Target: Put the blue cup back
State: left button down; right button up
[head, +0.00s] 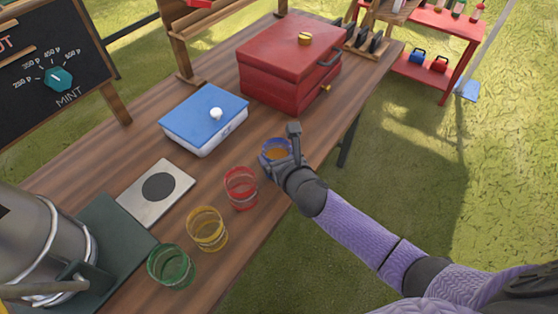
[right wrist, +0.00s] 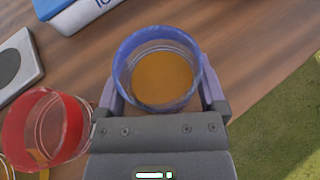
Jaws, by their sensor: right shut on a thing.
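The blue cup (head: 275,149) is a clear cup with a blue rim band and amber liquid in it. It is at the right end of a row of cups, near the table's front edge. My right gripper (head: 284,156) is shut on it. In the right wrist view the blue cup (right wrist: 158,70) sits upright between the two fingers. I cannot tell whether its base touches the table. My left gripper is not in view.
A red cup (head: 241,188), a yellow cup (head: 207,229) and a green cup (head: 171,265) stand to the left. A metal plate with a dark disc (head: 157,187), a blue-lidded box (head: 205,115) and a red chest (head: 285,65) stand behind. Bare wood lies between them.

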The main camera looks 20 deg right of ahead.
jog(key=o, duration=1.2)
jog(key=shift+f, duration=0.1)
